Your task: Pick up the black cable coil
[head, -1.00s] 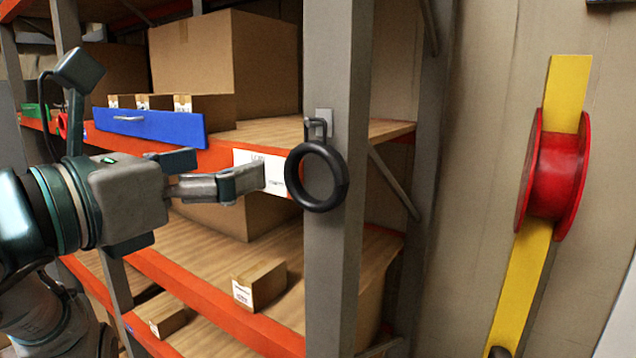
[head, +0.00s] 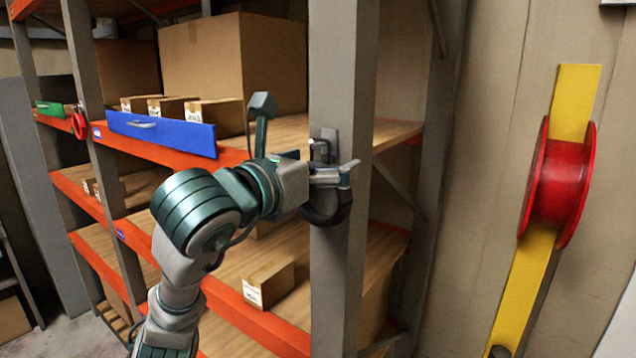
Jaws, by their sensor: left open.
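The black cable coil (head: 330,218) hangs from a hook on a bracket (head: 328,140) fixed to the grey shelf post. Only its lower part shows clearly; my left gripper covers its upper part. My left gripper (head: 347,172) is open, with its fingers in front of the post at the coil's upper half. I cannot tell whether the fingers touch the coil or surround it. My right gripper is not in view.
The grey post (head: 345,70) stands right behind the coil. A red reel (head: 558,192) on a yellow strip (head: 520,290) is on the wall at right.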

